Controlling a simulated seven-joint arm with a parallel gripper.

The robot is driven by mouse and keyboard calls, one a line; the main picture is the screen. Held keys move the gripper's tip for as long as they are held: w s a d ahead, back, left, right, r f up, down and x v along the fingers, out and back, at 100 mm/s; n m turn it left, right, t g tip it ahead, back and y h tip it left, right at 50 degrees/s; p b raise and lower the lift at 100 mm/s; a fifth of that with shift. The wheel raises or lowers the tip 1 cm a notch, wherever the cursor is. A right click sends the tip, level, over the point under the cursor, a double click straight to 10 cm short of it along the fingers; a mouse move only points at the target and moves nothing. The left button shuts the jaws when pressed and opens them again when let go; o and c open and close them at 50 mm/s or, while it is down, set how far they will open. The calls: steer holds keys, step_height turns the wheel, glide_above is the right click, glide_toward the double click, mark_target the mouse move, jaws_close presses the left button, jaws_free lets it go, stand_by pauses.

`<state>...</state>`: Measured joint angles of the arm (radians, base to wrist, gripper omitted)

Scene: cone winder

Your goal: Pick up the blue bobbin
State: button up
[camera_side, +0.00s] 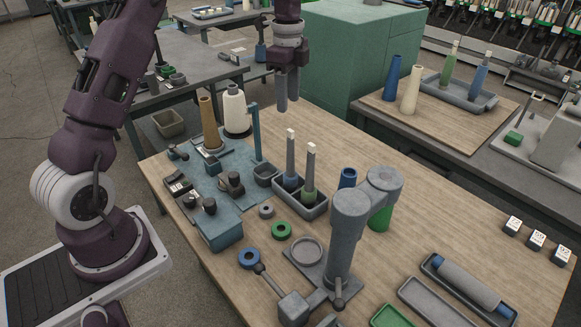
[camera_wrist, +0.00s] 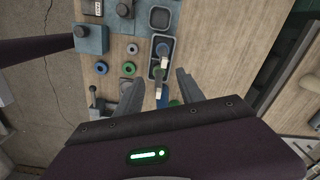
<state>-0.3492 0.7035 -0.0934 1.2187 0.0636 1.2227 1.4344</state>
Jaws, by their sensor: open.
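The blue bobbin (camera_side: 290,181) stands upright in a small grey tray (camera_side: 318,211), with a tall grey shaft and a pale tip. A green bobbin (camera_side: 308,194) of the same form stands beside it. In the wrist view the blue bobbin (camera_wrist: 164,46) shows in the tray, just beyond my fingertips. My gripper (camera_side: 287,105) points down, open and empty, above and behind the tray in the side view. Its two fingers (camera_wrist: 156,82) are spread wide in the wrist view. The lower ends of both bobbins are hidden by the tray wall.
A grey post with an arm (camera_side: 345,235) stands close in front of the tray. Rings lie nearer the front.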

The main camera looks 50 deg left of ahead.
mark_target(290, 148)
steer(key=f, duration=1.1)
steer(key=w+f, duration=0.1)
steer(key=f, duration=0.4)
steer(key=shift+a+f, duration=0.1)
steer(key=shift+f, duration=0.15)
steer(key=shift+r, duration=0.1)
jaws_close()
